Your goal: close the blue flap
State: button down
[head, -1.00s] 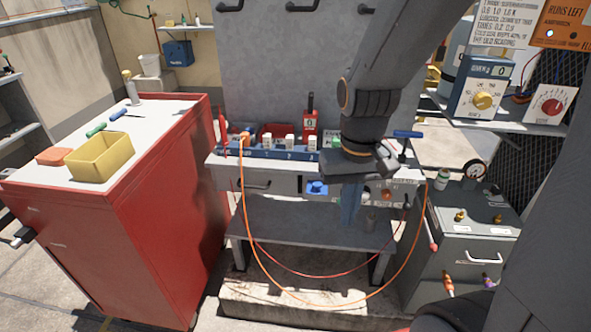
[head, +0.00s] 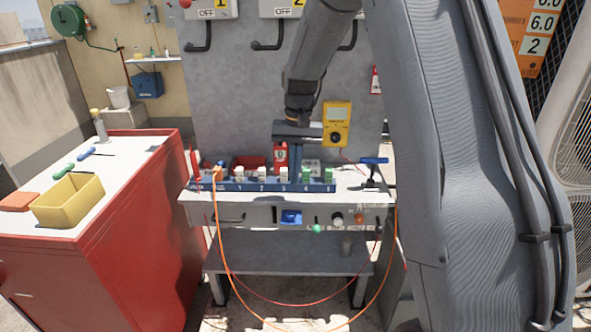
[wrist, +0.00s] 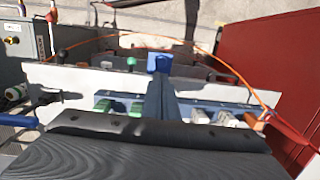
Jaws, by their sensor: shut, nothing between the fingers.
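The blue flap (head: 291,216) is on the front panel of the grey bench (head: 350,198), left of the green knob (head: 317,229). In the wrist view the flap (wrist: 160,62) juts from the panel's front, just beyond my fingertips. My gripper (head: 296,176) is shut and empty, pointing down over the benchtop behind the front panel. In the wrist view its blue fingers (wrist: 157,84) line up with the flap and hide part of it. I cannot tell whether they touch; in the head view the fingers look higher and farther back.
A blue terminal strip (head: 262,186) with several white and green blocks runs along the bench below my fingers. A yellow meter (head: 336,123) is behind. An orange cable (head: 222,258) loops down in front. A red cabinet (head: 130,230) stands left.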

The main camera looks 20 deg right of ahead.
aim_at(293, 214)
jog(key=f, duration=0.3)
jog(key=f+p, duration=0.1)
jog(key=f, duration=0.2)
jog(key=s+a+f, duration=0.1)
jog(key=f, duration=0.3)
jog(key=shift+p, duration=0.4)
jog(key=shift+d, duration=0.15)
